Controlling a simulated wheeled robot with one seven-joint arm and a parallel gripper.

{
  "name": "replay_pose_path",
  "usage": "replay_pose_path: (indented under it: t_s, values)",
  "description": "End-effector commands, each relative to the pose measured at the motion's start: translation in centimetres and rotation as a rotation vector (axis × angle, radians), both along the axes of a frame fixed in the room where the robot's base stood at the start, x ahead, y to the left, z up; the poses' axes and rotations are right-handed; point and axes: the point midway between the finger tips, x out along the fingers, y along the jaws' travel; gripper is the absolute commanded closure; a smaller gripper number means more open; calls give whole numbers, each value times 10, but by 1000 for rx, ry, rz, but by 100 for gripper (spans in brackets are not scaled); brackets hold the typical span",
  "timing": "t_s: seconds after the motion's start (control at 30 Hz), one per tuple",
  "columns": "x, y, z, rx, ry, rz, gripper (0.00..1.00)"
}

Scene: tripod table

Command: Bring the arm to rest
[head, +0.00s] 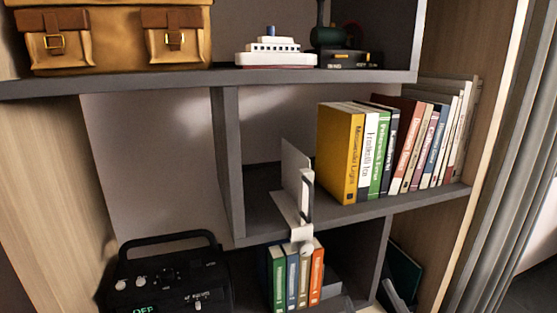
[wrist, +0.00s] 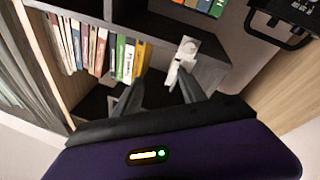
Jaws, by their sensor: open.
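My gripper (wrist: 161,78) shows in the wrist view with its two dark fingers apart and nothing between them. It points toward the shelf unit (wrist: 205,72). The gripper and arm are not seen in the head view. A white bookend (head: 305,205) stands on the middle shelf, to the left of the book row, at the front edge. It also shows in the wrist view (wrist: 184,52), beyond the right finger and apart from it as far as I can tell.
A row of books (head: 340,150) stands on the middle shelf. Several smaller books (head: 291,275) stand below. A toy ship (head: 275,52) and a brown bag (head: 112,35) are on the top shelf. A black radio (head: 175,275) stands at lower left. Wooden side panels (head: 45,190) flank the unit.

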Motion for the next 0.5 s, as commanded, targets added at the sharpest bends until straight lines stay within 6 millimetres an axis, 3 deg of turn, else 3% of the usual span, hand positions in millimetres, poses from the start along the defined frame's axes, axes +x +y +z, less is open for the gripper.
replay_pose_path:
  t_s: [0.2, 0.5]
  values:
    - [-58, -26, -25, 225, 75, -26, 51]
    - [-151, -48, -50, 431, 199, -57, 51]
